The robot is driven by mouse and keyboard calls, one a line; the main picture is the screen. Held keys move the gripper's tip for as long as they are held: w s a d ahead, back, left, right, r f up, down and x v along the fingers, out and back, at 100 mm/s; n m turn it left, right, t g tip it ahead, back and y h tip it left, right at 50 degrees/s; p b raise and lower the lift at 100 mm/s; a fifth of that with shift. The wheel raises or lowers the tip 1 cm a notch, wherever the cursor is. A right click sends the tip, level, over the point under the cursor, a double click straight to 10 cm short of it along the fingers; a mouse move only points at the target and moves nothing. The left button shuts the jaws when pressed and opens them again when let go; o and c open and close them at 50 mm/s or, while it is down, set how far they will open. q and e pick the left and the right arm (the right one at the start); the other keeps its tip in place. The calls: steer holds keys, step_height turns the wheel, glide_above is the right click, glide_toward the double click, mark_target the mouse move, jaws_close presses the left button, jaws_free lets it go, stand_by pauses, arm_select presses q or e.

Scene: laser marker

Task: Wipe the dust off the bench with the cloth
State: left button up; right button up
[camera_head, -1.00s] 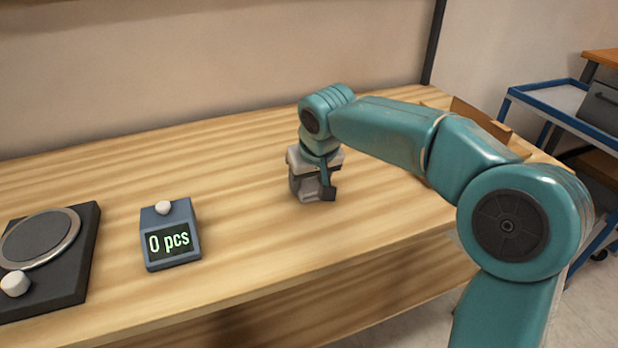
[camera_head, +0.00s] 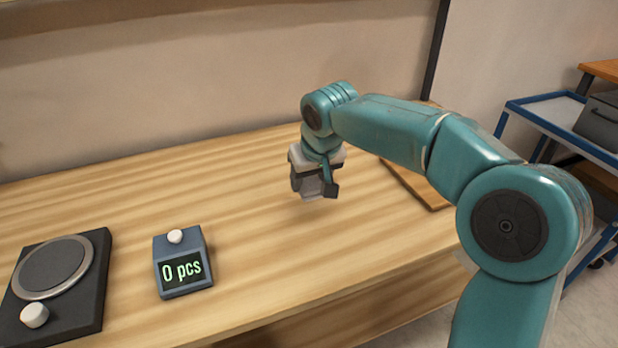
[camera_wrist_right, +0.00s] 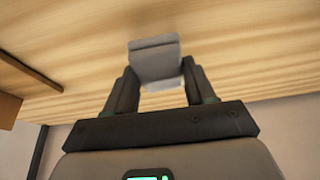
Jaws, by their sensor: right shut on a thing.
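My right gripper (camera_head: 320,188) is over the middle of the bench (camera_head: 255,225), pointing down. It is shut on a light grey, block-like piece, which I take to be the cloth (camera_wrist_right: 155,62). In the right wrist view the cloth sits between the two dark fingers of the right gripper (camera_wrist_right: 158,88), with the bench's wood grain behind it. In the head view the fingers partly hide it, and I cannot tell whether it touches the bench. I cannot make out any dust on the wood. My left gripper is not in view.
A counter box reading "0 pcs" (camera_head: 183,268) and a dark device with a round plate (camera_head: 75,308) stand at the left. A flat wooden board or tray (camera_head: 425,190) lies at the right, partly behind my arm. A blue-edged cart (camera_head: 560,125) stands beyond. The back-left bench is clear.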

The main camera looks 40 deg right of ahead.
steer(key=shift+w+r+p, duration=0.15)
steer(key=shift+r+p, duration=0.5)
steer(key=shift+r, duration=0.6)
steer(key=shift+f, duration=0.1)
